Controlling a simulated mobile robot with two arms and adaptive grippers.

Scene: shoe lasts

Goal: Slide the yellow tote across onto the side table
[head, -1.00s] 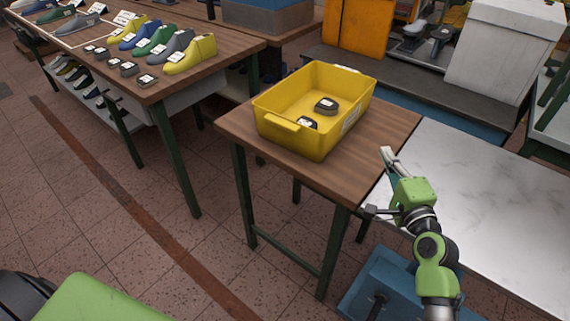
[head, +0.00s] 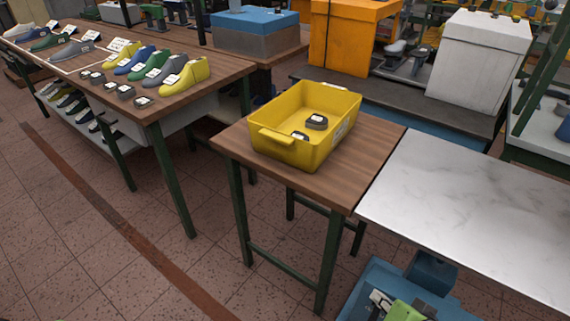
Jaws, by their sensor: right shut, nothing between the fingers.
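The yellow tote (head: 282,153) stands upright on the small wooden-topped table (head: 345,180) with green legs. It rests wholly on the wood, towards the back left, with a bare strip of wood on its right. Two dark labelled pieces (head: 317,122) lie inside it. A white marble-like tabletop (head: 470,215) adjoins the wooden top on the right. My left gripper is out of view.
A long wooden table (head: 180,103) with coloured shoe lasts stands at the left. An orange bin (head: 350,40) and a white bin (head: 480,65) stand behind. A blue object (head: 400,285) is on the floor below the marble top. Tiled floor is open at front left.

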